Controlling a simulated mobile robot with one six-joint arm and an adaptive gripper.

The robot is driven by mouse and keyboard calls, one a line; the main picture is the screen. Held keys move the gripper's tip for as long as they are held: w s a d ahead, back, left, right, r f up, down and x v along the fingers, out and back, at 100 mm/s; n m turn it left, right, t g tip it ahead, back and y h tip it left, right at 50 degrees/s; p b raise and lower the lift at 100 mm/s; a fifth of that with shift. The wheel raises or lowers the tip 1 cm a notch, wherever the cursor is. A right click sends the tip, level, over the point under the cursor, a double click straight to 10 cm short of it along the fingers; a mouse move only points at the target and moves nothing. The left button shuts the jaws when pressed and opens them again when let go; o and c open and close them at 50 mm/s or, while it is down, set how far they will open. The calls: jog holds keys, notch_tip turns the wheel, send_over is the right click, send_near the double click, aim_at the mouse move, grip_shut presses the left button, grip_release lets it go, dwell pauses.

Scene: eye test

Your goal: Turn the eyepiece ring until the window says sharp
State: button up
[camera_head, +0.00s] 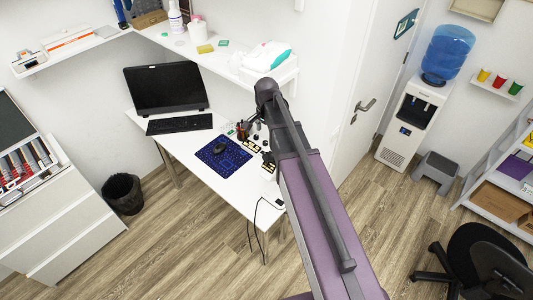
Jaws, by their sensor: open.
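I cannot make out the eyepiece ring or its window in this view. Several small dark and red items (242,130) stand on the white desk (222,194), to the left of my arm, too small to tell apart. My purple and grey arm reaches up from the bottom over the right part of the desk to a dark joint. I cannot make out my gripper; the arm hides part of the desk.
A monitor (165,88), a keyboard (180,124) and a blue mat (222,166) with a mouse (219,149) are on the desk. Cables hang at its front corner. A wall shelf (224,66) runs above. A bin (123,194) stands left; an office chair (490,255) stands right.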

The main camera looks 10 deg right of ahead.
aim_at(267, 156)
jog(key=shift+f, duration=0.15)
dwell(0.3)
notch_tip(267, 156, down, 14)
jog(key=b, duration=1.4)
jog(key=shift+r, duration=0.25)
jog(key=c, duration=1.2)
